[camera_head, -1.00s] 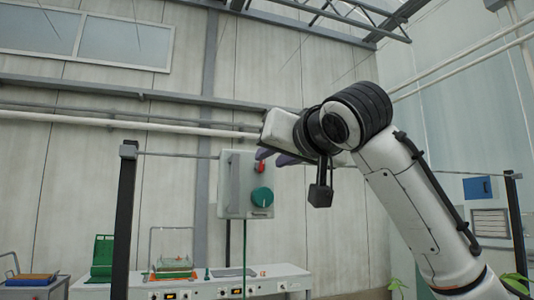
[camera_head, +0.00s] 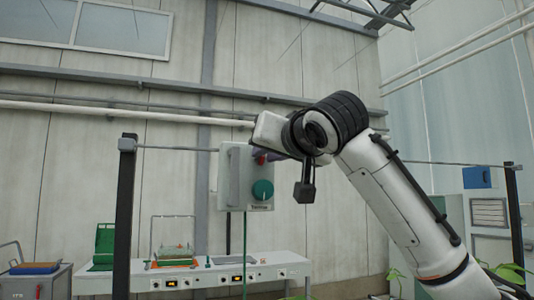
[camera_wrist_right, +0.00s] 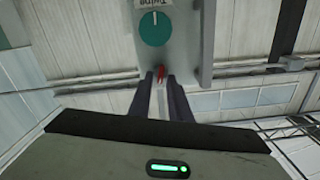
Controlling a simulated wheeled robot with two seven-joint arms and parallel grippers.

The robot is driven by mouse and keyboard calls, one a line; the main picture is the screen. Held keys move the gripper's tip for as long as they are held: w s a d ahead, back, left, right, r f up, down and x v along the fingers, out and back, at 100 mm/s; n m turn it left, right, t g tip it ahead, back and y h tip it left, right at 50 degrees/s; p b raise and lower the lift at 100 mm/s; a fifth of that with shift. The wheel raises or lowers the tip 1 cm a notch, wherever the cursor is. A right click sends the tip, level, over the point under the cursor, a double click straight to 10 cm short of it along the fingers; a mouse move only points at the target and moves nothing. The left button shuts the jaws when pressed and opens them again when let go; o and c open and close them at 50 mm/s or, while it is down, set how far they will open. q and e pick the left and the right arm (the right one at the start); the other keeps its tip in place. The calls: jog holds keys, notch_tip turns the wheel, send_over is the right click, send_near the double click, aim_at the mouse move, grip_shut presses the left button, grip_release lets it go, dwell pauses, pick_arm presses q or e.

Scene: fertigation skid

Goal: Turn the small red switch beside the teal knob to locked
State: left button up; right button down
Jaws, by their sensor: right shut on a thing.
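The small red switch (camera_head: 261,160) sits on the front of a grey control box (camera_head: 233,190), above the teal knob (camera_head: 262,190). In the right wrist view the red switch (camera_wrist_right: 161,72) shows between the tips of my two dark fingers, with the teal knob (camera_wrist_right: 155,29) beyond it. My right gripper (camera_head: 263,155) reaches the box from the right and is shut on the red switch. It covers part of the switch in the head view, and the switch's exact angle is hard to tell. My left gripper is not in view.
The box hangs between dark posts (camera_head: 125,215) with a thin rail. Below stands a white bench (camera_head: 210,275) with a green tray and small items. A blue-topped cart (camera_head: 37,268) is at the far left. The space left of the box is free.

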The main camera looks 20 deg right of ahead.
jog(key=shift+f, duration=0.1)
jog(key=shift+d+f+m+b, duration=0.15)
jog(key=shift+m+b, duration=1.05)
jog(key=shift+m, duration=1.7)
jog(key=c, duration=1.9)
grip_release()
